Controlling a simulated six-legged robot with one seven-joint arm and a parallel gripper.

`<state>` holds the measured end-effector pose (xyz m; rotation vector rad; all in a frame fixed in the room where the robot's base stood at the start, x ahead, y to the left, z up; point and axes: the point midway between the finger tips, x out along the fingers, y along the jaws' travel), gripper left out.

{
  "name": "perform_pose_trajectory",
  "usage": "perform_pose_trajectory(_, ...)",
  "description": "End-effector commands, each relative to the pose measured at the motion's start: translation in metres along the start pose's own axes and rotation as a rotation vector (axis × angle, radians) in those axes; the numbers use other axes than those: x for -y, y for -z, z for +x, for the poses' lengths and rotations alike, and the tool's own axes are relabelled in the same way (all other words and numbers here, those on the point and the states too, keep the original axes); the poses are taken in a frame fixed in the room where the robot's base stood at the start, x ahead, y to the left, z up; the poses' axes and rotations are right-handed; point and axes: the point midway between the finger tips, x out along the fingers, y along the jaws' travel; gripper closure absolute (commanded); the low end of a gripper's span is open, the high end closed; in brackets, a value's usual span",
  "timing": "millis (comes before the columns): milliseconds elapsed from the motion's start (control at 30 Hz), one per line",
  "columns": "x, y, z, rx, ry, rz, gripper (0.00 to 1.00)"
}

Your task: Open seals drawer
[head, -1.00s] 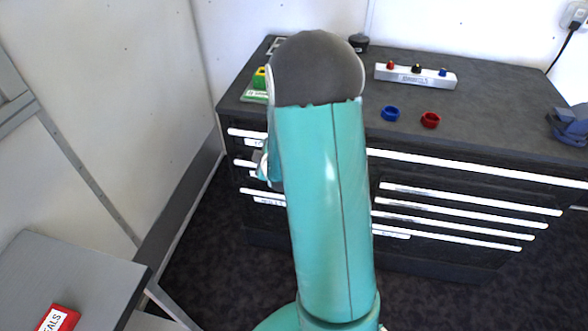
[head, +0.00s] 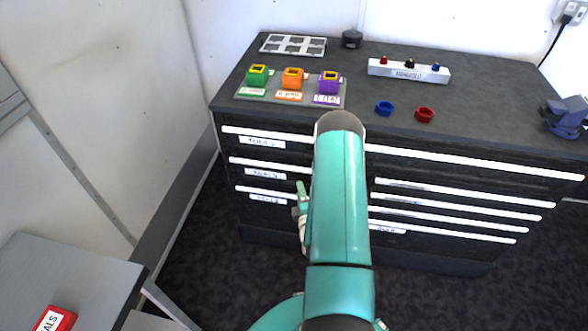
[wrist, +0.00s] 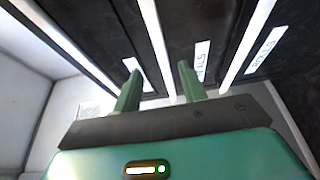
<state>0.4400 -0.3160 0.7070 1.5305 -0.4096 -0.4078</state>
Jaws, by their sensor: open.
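The dark cabinet (head: 470,172) has a left column of three drawers with long white handles, all closed. The middle-left drawer's label (head: 265,174) is blurred; in the wrist view its label (wrist: 201,62) seems to end in "ALS", so I take it as the seals drawer. Its white handle (head: 262,166) is the middle bar (wrist: 155,45) in the wrist view. My gripper (wrist: 159,72) is open and empty, its two green fingers on either side of that bar in the picture; contact and depth are unclear. In the head view, my arm hides most of the gripper.
On the cabinet top are green (head: 257,76), orange (head: 293,79) and purple (head: 329,82) blocks, blue (head: 384,108) and red (head: 425,115) rings, and a blue vise (head: 566,118). A grey table (head: 65,270) with a red box (head: 55,319) stands front left.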

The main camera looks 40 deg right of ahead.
Motion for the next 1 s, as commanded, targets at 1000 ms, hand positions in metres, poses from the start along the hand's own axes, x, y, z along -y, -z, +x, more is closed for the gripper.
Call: perform_pose_trajectory(1000, 0.000, 0.000, 0.119, 0.000, 0.001, 0.001, 0.60)
